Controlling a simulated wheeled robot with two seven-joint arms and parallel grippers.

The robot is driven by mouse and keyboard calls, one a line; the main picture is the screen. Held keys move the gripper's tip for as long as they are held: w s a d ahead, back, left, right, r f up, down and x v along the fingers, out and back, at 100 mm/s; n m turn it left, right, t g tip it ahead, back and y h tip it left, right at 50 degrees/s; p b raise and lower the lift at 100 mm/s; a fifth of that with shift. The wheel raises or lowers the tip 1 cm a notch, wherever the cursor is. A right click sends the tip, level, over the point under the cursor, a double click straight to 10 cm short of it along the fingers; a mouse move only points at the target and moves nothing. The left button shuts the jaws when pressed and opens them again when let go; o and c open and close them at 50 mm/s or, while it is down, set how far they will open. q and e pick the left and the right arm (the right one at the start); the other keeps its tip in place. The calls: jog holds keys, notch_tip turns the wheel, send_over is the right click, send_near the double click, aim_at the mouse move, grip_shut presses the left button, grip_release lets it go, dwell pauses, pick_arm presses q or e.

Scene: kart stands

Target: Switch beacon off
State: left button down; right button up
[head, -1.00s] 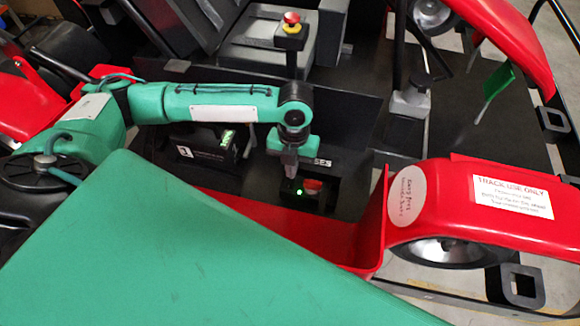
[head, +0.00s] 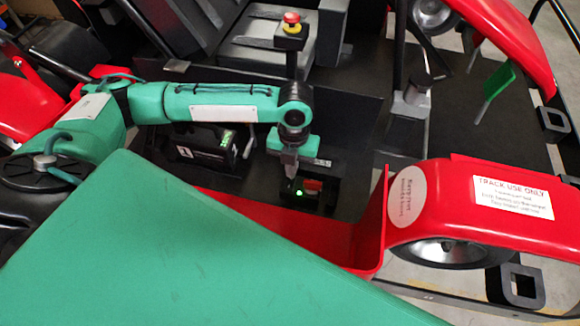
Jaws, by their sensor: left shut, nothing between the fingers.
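A dark box with a small lit green light (head: 299,193) and a red switch (head: 313,186) stands in the kart's black floor area; I take it to be the beacon unit. My left gripper (head: 290,173) points down just above and behind the green light, its fingers shut and empty. I cannot tell whether the fingertips touch the box. The gripper and wrist hide part of it. My right gripper is not in view.
A black case (head: 205,150) with a green label lies left of the gripper. A red emergency button (head: 291,18) stands on a post behind. A red bodywork panel (head: 470,205) is at right, with a green flag (head: 497,80) beyond. A red tray wall (head: 370,230) borders the front.

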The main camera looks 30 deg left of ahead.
pick_arm(q)
jog(key=shift+f, duration=0.15)
dwell(0.5)
jog(key=shift+f, duration=0.3)
jog(key=shift+f+b, duration=0.3)
jog(key=shift+f, duration=0.1)
dwell(0.3)
jog(key=shift+r, duration=0.1)
notch_tip(320, 180, up, 3)
jog(key=p, duration=0.3)
notch_tip(320, 180, up, 2)
jog(key=shift+w+r+p, duration=0.1)
jog(key=shift+w+p, duration=0.05)
jog(key=shift+p, duration=1.05)
jog(key=shift+r+p, duration=0.55)
jog(key=shift+p, duration=0.15)
jog(key=shift+r+p, duration=0.35)
jog(key=shift+p, duration=0.15)
